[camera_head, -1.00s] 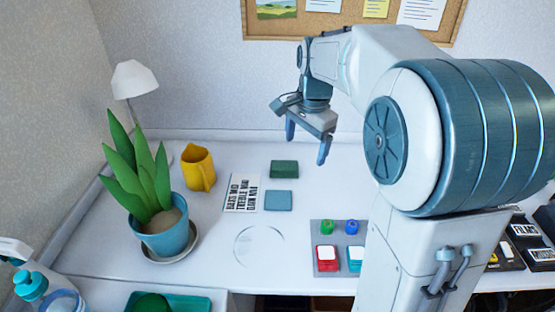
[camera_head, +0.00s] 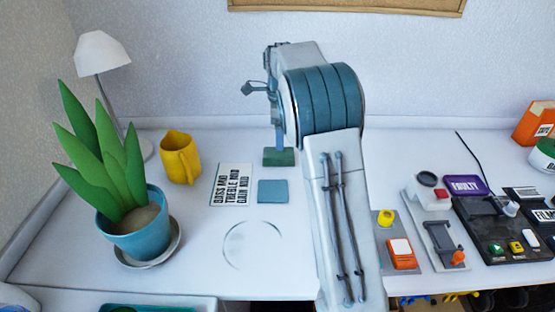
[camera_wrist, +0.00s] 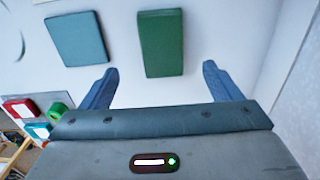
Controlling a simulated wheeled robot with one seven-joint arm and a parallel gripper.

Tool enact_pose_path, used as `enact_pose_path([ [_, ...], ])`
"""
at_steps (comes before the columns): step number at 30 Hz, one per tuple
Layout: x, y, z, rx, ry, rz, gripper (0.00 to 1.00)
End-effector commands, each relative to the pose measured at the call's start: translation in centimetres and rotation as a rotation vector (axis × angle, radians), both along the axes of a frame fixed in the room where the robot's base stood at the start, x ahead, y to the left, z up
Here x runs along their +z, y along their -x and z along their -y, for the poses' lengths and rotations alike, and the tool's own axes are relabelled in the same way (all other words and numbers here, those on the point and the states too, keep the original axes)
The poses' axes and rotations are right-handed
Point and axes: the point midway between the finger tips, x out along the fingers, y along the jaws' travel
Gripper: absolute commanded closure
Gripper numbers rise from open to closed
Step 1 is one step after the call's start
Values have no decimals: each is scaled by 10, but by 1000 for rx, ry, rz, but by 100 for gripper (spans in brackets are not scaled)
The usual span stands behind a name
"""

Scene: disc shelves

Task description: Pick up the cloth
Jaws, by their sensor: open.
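A flat blue-grey square (camera_head: 273,191), which looks like the cloth, lies on the white desk. It also shows in the wrist view (camera_wrist: 76,38) at upper left. A thicker dark green block (camera_head: 278,157) lies just behind it. In the wrist view the green block (camera_wrist: 161,43) is ahead of the gap between my fingers. My gripper (camera_wrist: 157,72) is open and empty, with the blue square off to the left of its left finger. In the head view my arm hides most of the gripper; one finger shows above the green block.
A printed label card (camera_head: 232,184) lies left of the square, with a yellow jug (camera_head: 180,158) and a potted plant (camera_head: 140,235) farther left. A faint clear disc (camera_head: 252,244) lies in front. Devices with buttons (camera_head: 497,225) fill the right side. A wall stands behind the desk.

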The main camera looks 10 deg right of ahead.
Motion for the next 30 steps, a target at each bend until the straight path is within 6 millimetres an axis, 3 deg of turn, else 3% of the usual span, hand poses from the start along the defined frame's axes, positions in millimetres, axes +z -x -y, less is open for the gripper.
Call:
enact_pose_path([
  [3,-21,0,0,1,0,-2,15],
  [11,-36,0,-2,4,0,0,15],
  [21,-81,-3,-5,6,1,-1,15],
  [28,-82,-3,-4,6,0,1,15],
  [30,-82,-3,-4,6,0,1,32],
])
